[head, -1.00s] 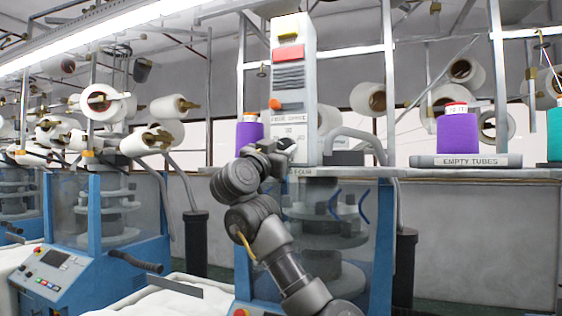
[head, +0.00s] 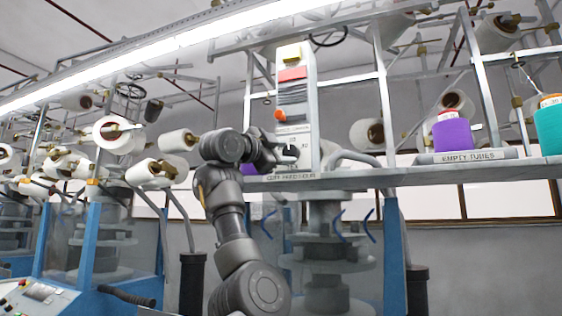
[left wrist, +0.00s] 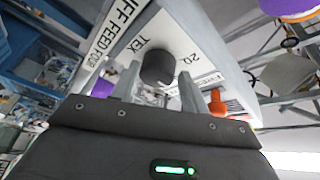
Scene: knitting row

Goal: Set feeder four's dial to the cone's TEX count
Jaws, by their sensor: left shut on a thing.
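The dial is a dark round knob (left wrist: 158,66) on the white face of the feeder unit (head: 293,98). "TEX" and "20" are printed beside it in the left wrist view. My left gripper (head: 284,154) is at the lower front of this unit, with its two fingers (left wrist: 160,88) on either side of the knob, shut on it. The knob's pointer cannot be made out. A purple cone (head: 249,169) beside the unit is mostly hidden by my gripper. Another purple cone (head: 453,138) stands to the right; its label is too small to read. My right gripper is not in view.
The unit stands on a grey shelf (head: 400,177) with a tray marked "EMPTY TUBES" (head: 468,156) and a teal cone (head: 549,127) at right. An orange button (head: 280,115) sits above the dial; it also shows near the fingers (left wrist: 216,100). Metal posts and white cones surround it.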

